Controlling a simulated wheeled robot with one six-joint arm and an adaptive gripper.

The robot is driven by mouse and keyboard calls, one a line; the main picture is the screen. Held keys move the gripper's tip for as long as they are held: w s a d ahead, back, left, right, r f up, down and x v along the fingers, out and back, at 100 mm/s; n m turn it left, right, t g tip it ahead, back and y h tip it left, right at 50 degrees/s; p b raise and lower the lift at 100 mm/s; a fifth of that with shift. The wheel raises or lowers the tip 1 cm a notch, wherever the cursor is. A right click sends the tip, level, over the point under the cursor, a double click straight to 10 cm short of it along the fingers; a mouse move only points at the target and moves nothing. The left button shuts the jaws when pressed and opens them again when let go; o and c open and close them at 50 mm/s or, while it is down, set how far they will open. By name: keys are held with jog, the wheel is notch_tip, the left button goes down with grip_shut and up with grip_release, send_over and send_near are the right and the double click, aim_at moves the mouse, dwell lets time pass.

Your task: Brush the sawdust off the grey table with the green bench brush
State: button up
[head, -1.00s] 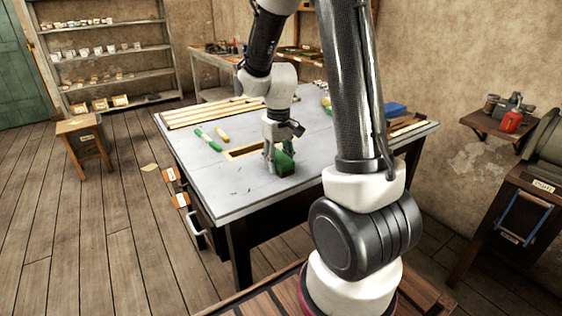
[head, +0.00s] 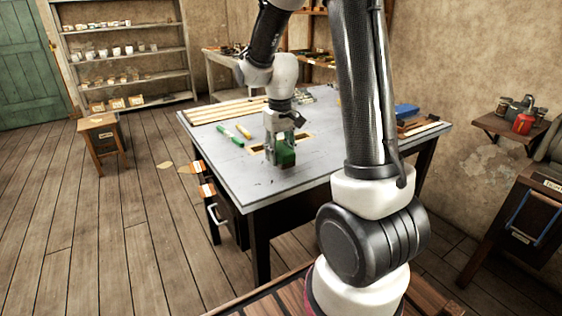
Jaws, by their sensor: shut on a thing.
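The grey table (head: 240,183) stands in the middle of the head view. My gripper (head: 281,158) points down over its near left part and is shut on the green bench brush (head: 287,157). The brush is low, at or close to the tabletop; I cannot tell whether its bristles touch. Its far side is partly hidden by the fingers. A few tiny dark specks show on the tabletop near the front left; I cannot tell whether they are sawdust.
Pale wood strips (head: 228,111) lie along the back. A blue object (head: 406,111) is at the right.

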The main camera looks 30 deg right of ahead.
jog(key=shift+r, duration=2.65)
